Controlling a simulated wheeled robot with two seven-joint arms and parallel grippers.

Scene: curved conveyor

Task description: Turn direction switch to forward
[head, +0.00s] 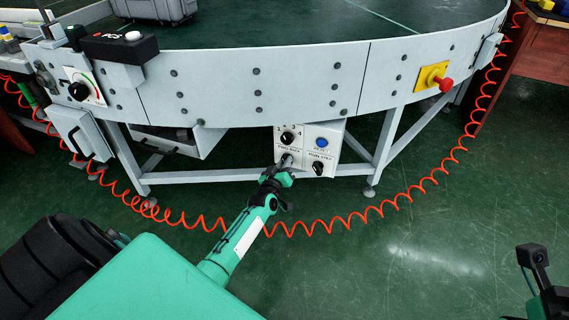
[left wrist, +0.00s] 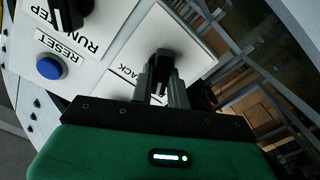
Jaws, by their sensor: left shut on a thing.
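The direction switch (left wrist: 160,60) is a black knob on a white control panel (head: 328,157), beside a label ending in "ACK" in the left wrist view. My left gripper (head: 284,163) is shut on this knob, with its two fingers (left wrist: 158,84) on either side of it. In the head view the gripper mostly hides the knob at the panel's lower left. In the left wrist view the fingers and the cut-off label make the switch's setting hard to read. Part of my right arm (head: 537,270) shows at the lower right edge; its fingers cannot be made out.
The panel also has a blue reset button (head: 321,142), a run/step knob (head: 318,168) and an upper black knob (head: 287,137). It hangs under the curved conveyor (head: 310,82). A coiled orange cable (head: 350,218) loops below. A red emergency button (head: 445,85) is at right.

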